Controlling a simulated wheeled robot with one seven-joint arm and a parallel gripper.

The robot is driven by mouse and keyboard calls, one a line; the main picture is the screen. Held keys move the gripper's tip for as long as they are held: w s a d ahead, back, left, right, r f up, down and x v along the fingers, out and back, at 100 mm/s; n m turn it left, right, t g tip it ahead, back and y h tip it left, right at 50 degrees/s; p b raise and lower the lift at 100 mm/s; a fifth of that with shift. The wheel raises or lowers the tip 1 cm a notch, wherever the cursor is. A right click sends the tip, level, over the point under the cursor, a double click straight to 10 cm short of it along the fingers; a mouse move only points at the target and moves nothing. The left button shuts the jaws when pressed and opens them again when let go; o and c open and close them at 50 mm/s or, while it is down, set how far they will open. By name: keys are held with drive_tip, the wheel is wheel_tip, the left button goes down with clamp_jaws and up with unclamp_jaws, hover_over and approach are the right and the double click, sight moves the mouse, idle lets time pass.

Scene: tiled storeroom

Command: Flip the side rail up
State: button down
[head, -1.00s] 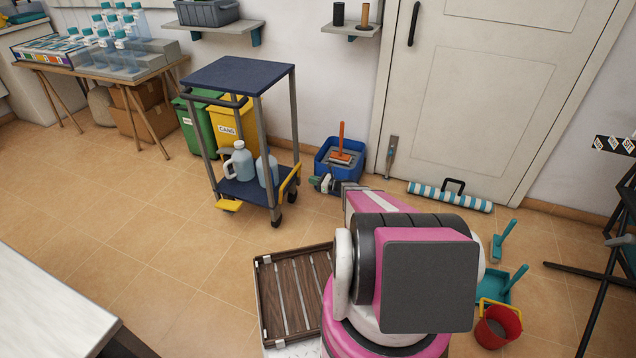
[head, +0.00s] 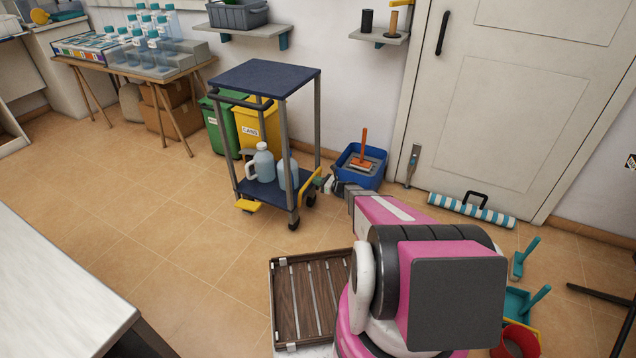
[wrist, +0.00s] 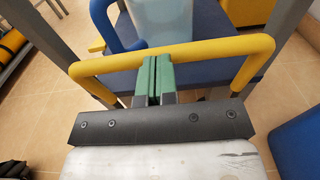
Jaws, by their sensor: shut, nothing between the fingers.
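The side rail (head: 312,190) is a yellow bar low on the right side of a trolley with a dark blue top (head: 265,77). It hangs folded down beside the lower shelf (head: 268,194). In the wrist view the rail (wrist: 215,49) is a wide yellow U-shape crossing the picture, its ends bent down. My gripper (head: 329,184) is just right of the rail. Its green fingertips (wrist: 152,72) are shut together and empty, pointing at the rail's middle. The tips overlap the rail in the picture; I cannot tell whether they touch it.
Jugs (head: 264,162) stand on the lower shelf. A blue bucket (head: 360,169) stands close behind my gripper. Green (head: 222,130) and yellow (head: 255,125) bins are behind the trolley. A brown slatted crate (head: 310,295) is near me. The floor left of the trolley is clear.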

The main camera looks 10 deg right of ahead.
drive_tip(key=shift+w+a+r, duration=0.35)
drive_tip(key=shift+w+a, duration=0.2)
drive_tip(key=shift+a, duration=0.15)
drive_tip(key=r+v, duration=0.2)
drive_tip(key=v, duration=1.2)
drive_tip(key=s+a+r+n+g+h, duration=0.4)
drive_tip(key=s+a+r+n+g, duration=0.65)
drive_tip(key=s, duration=0.55)
drive_tip(key=s+d+r+n+h, duration=0.1)
drive_tip(key=s+r+n+h, duration=0.9)
drive_tip(key=s+r+n, duration=0.2)
drive_tip(key=s+n, duration=0.2)
drive_tip(key=shift+s+d+r+n, duration=0.2)
drive_tip(key=shift+s+r+n, duration=0.15)
drive_tip(key=shift+s, duration=0.05)
